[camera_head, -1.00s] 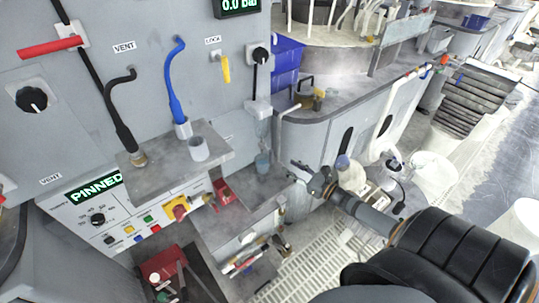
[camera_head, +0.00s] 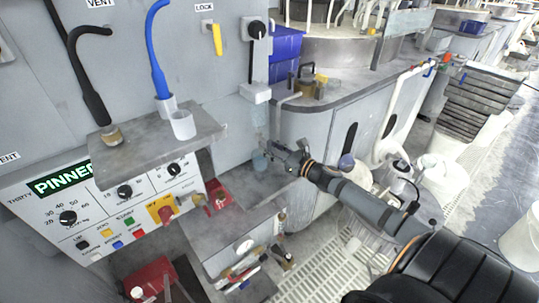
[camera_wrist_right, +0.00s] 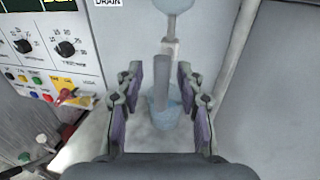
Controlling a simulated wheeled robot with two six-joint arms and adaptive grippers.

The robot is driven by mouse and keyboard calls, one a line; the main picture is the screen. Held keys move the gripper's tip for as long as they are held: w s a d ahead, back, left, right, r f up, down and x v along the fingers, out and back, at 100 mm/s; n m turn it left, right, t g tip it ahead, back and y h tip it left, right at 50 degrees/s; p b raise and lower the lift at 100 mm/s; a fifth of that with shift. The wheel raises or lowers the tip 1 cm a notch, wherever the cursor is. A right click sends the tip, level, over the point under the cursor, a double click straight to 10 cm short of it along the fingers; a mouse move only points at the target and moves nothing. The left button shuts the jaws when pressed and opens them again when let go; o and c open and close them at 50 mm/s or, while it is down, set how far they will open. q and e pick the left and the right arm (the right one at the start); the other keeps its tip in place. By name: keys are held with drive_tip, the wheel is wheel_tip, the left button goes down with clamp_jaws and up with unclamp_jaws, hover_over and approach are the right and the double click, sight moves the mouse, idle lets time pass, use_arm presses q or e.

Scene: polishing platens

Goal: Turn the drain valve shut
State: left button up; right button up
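My right gripper (camera_head: 282,156) reaches in from the right, close to the grey wall. In the right wrist view its two fingers (camera_wrist_right: 160,98) are apart, with a grey spout (camera_wrist_right: 162,75) and a bluish clear cup (camera_wrist_right: 163,108) showing between them. I cannot tell whether they touch. Above the spout is a pale neck with a translucent rounded piece (camera_wrist_right: 174,4), cut off by the top edge. A DRAIN label (camera_wrist_right: 107,3) is to its left. I cannot make out which part is the valve's handle or how it is turned. The cup also shows in the head view (camera_head: 260,161). My left gripper is out of view.
A grey shelf (camera_head: 150,133) holds cups and hose ends. A red box (camera_head: 217,195) and lower ledge (camera_head: 240,228) lie below. A blue bin (camera_head: 285,55) stands behind.

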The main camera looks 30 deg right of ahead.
drive_tip(key=shift+w, duration=0.45)
clamp_jaws()
